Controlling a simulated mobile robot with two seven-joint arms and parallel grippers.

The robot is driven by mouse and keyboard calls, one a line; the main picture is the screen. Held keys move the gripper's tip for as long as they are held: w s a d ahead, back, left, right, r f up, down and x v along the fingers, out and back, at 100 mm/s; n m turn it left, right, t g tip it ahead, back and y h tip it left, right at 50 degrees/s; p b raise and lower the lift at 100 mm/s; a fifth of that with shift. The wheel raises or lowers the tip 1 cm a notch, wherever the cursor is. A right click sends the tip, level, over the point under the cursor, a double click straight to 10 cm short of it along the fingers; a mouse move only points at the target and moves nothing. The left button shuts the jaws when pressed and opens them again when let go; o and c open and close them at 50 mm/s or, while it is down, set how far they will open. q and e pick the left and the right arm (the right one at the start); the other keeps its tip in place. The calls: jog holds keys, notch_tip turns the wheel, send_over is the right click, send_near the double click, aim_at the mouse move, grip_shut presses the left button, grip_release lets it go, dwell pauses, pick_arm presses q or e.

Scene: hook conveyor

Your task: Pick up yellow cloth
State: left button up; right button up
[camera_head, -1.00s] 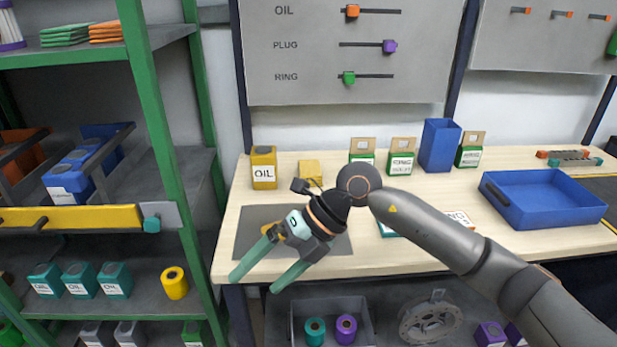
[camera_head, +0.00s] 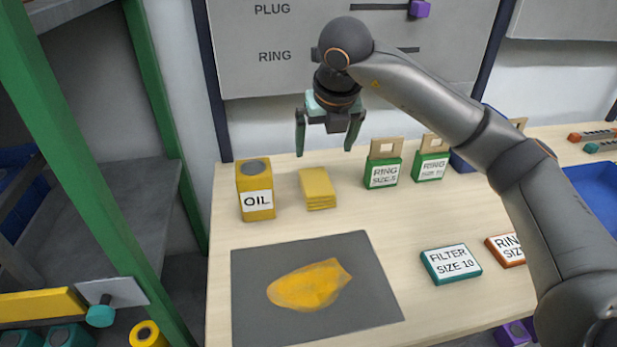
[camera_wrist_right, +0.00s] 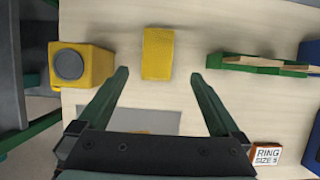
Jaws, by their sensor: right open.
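A folded stack of yellow cloth (camera_head: 317,189) lies on the wooden table, right of the yellow oil can (camera_head: 255,190). My right gripper (camera_head: 324,150) is open and empty, in the air above and behind the cloth stack, fingers pointing down. In the right wrist view the yellow cloth (camera_wrist_right: 158,54) lies ahead of the two open fingertips (camera_wrist_right: 160,74), roughly centred between them. A yellow-orange patch (camera_head: 308,285) lies on the grey mat (camera_head: 375,295); it looks like a spill. My left gripper is not in view.
Green ring boxes (camera_head: 383,173) stand right of the cloth. A teal filter box (camera_head: 450,264) and an orange ring box (camera_head: 507,249) lie at the front right. A green shelf post (camera_head: 165,110) stands at left. Bare tabletop lies between the cloth and mat.

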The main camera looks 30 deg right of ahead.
send_over(317, 182)
jog(key=s, duration=0.2)
notch_tip(317, 182, down, 6)
jog(key=shift+a+f, duration=0.1)
jog(key=shift+s+a+x, duration=0.15)
jog(key=shift+x, duration=1.2)
jog(key=shift+s+a+x, duration=0.1)
jog(key=shift+x, duration=1.25)
jog(key=shift+f, duration=0.1)
jog(key=shift+c, duration=0.2)
jog(key=c, duration=1.2)
jog(key=shift+o, duration=0.2)
